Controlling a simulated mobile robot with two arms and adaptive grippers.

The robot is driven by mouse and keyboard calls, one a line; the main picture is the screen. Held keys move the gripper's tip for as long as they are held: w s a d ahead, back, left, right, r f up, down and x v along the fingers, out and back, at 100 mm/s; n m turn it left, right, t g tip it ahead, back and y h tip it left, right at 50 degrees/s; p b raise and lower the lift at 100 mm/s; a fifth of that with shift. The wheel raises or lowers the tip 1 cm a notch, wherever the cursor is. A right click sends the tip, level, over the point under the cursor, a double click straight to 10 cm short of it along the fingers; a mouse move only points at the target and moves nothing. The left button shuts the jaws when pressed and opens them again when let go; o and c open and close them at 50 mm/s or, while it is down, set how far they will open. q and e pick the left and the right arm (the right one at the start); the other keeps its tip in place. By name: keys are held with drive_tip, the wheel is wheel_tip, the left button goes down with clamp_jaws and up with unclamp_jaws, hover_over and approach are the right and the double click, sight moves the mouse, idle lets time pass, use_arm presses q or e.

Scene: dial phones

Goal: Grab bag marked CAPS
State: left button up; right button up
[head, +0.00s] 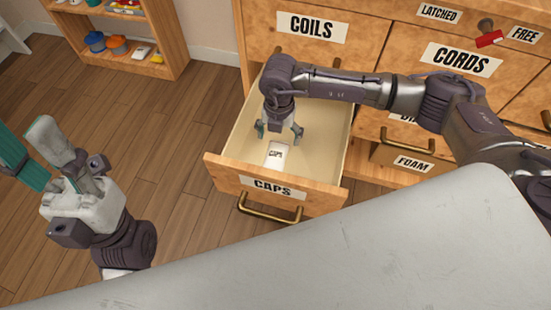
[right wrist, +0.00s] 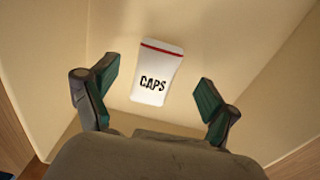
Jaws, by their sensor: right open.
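The white bag marked CAPS (head: 275,154) lies on the floor of the open drawer labelled CAPS (head: 328,187). In the right wrist view the bag (right wrist: 156,75) has a red stripe near its top and lies just beyond the fingertips, between their lines. My right gripper (head: 279,133) is inside the drawer above the bag, pointing down. Its fingers (right wrist: 157,92) are spread open and empty, apart from the bag. My left gripper (head: 25,152) is at the left, away from the drawer, with its fingers spread and nothing between them.
Closed drawers labelled COILS (head: 311,27) and CORDS (head: 461,60) are above. A FOAM box (head: 405,161) is right of the open drawer. A grey surface (head: 330,265) fills the front. A small shelf (head: 150,35) stands at the back left.

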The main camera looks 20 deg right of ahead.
sight(278, 145)
wheel_tip(278, 145, down, 5)
drive_tip(key=b, duration=0.2)
drive_tip(key=shift+f+b, duration=0.1)
drive_tip(key=shift+b, duration=0.25)
drive_tip(key=c, duration=1.3)
